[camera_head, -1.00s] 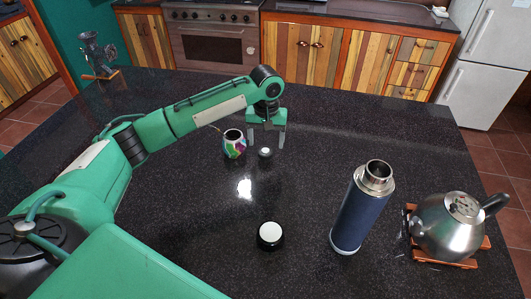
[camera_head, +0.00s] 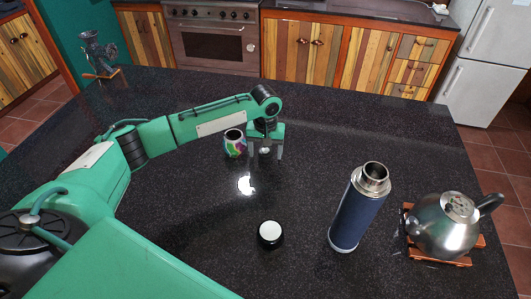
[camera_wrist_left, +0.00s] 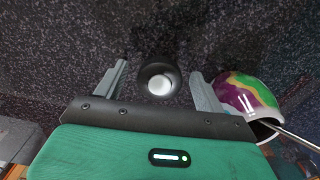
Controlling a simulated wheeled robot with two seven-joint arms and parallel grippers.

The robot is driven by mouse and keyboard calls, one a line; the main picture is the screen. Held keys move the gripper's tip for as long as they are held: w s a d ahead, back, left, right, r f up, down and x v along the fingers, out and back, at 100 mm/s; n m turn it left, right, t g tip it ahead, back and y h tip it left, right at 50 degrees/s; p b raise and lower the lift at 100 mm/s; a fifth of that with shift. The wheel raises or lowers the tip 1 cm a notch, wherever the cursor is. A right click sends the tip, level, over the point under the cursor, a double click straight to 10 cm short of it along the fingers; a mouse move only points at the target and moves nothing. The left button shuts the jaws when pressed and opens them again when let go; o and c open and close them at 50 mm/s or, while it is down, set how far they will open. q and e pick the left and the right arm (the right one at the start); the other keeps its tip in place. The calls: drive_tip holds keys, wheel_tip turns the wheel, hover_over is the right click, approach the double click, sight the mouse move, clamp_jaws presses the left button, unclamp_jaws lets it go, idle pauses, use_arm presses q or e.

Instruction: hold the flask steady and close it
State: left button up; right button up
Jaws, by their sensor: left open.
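A dark blue flask (camera_head: 358,212) with a steel neck stands upright on the counter, its mouth uncovered. A small dark stopper (camera_head: 265,149) with a pale top sits on the counter; it also shows in the left wrist view (camera_wrist_left: 158,82). My left gripper (camera_head: 265,158) points down with its fingers spread on either side of the stopper; in the left wrist view the gripper (camera_wrist_left: 160,70) shows gaps on both sides of it. A larger black cap with a white top (camera_head: 270,234) lies left of the flask. My right gripper is out of view.
A colourful mug (camera_head: 234,143) stands close left of the left gripper; it shows large in the left wrist view (camera_wrist_left: 247,102), close to one finger. A steel kettle (camera_head: 447,226) sits on a wooden trivet (camera_head: 440,261) right of the flask.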

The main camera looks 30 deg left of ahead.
sight(265, 149)
use_arm(q)
drive_tip(key=shift+c, duration=0.4)
drive_tip(key=c, duration=1)
wheel_tip(265, 149, up, 20)
drive_tip(key=b, duration=0.3)
